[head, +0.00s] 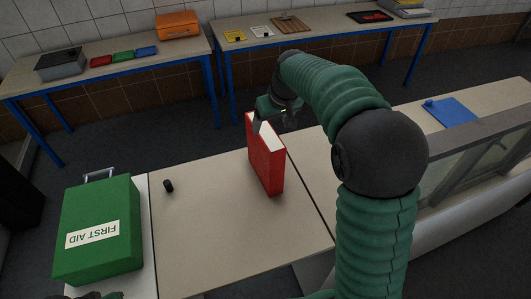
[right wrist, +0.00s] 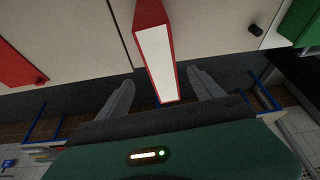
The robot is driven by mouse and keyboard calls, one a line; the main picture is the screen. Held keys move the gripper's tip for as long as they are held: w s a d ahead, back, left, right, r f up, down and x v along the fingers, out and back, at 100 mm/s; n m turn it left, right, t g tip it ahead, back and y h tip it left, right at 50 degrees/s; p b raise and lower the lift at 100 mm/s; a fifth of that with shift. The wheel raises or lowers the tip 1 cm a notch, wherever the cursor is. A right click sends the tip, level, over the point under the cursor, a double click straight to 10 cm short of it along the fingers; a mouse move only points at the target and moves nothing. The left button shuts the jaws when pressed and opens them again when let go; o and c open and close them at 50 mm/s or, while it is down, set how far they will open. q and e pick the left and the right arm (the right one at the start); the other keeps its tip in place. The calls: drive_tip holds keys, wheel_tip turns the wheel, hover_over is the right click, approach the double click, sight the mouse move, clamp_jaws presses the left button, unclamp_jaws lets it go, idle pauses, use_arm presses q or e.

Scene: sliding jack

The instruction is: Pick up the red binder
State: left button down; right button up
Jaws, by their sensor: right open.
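The red binder (head: 266,158) stands upright on the pale table, with its white page edge facing up. It also shows in the right wrist view (right wrist: 151,14), its white edge running between my fingers. My right gripper (head: 262,112) is open at the binder's far end. In the right wrist view, the fingers of the gripper (right wrist: 161,92) lie on either side of the binder, with a visible gap on each side. My left gripper is not clearly in view; only a small dark and green part shows at the bottom left edge of the head view.
A green first aid case (head: 100,225) stands at the left, with a small black cylinder (head: 168,186) between it and the binder. A blue flat object (head: 451,111) lies at the right. Clear tabletop lies before the binder.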

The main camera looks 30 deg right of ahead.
sight(265, 129)
drive_tip(key=w+f, duration=0.1)
drive_tip(key=f, duration=0.1)
drive_tip(key=w+f, duration=0.1)
drive_tip(key=w, duration=0.1)
drive_tip(key=shift+w+d+f+p, duration=0.1)
drive_tip(key=shift+f+p, duration=0.25)
drive_tip(key=p+x, duration=0.1)
drive_tip(key=x, duration=0.2)
drive_tip(key=shift+f, duration=0.25)
use_arm(q)
drive_tip(key=shift+w+r, duration=0.25)
drive_tip(key=shift+r, duration=0.25)
drive_tip(key=shift+w+r, duration=0.2)
drive_tip(key=shift+r, duration=0.25)
use_arm(e)
drive_tip(key=shift+w+f, duration=0.15)
drive_tip(key=shift+w, duration=0.05)
use_arm(q)
drive_tip(key=shift+f, duration=0.1)
use_arm(e)
drive_tip(key=shift+s+f, duration=0.1)
drive_tip(key=shift+f, duration=0.05)
clamp_jaws()
